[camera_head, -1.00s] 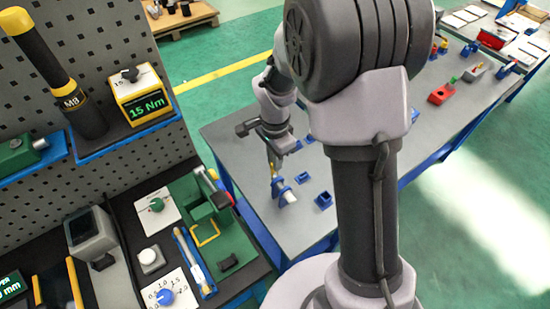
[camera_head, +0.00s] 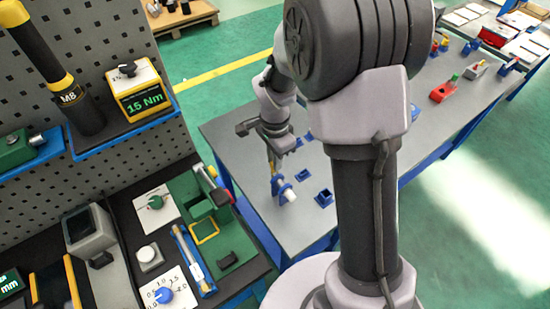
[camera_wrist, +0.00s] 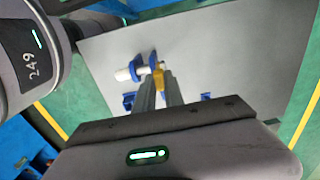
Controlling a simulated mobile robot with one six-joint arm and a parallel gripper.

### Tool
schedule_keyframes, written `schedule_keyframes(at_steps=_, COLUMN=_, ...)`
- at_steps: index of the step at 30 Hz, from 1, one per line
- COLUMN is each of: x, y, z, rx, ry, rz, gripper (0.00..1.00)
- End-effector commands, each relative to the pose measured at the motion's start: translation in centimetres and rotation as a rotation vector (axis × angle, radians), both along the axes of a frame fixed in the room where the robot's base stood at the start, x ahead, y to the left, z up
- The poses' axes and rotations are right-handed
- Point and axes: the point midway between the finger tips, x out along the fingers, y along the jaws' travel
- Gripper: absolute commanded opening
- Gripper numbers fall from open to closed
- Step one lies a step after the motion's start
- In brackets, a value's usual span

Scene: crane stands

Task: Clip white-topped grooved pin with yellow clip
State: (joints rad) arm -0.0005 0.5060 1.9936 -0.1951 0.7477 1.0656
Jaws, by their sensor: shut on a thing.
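The white-topped pin (camera_wrist: 124,74) lies on its side in blue upright supports (camera_wrist: 139,66) in the wrist view. In the head view its white end (camera_head: 289,195) shows beside a blue support (camera_head: 278,185) on the grey table. My gripper (camera_wrist: 160,84) is shut on the yellow clip (camera_wrist: 158,77), which sits at the fingertips right by the pin's shaft. Whether the clip touches the pin or sits in its groove I cannot tell. In the head view my gripper (camera_head: 273,163) points down just above the pin, and its jaws are small there.
Small blue holders stand on the grey table (camera_head: 240,140) near the pin, one (camera_head: 324,198) at its right. A red block (camera_head: 442,92) is farther along. A dark bench with a green fixture (camera_head: 225,240) stands at the left.

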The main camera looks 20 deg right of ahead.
Motion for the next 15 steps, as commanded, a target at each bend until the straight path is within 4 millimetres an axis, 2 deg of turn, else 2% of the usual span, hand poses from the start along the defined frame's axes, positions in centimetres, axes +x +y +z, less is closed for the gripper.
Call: schedule_keyframes(at_steps=15, x=0.0, y=0.0, z=-1.2, rx=0.0, ry=0.0, rz=0.0, gripper=0.0)
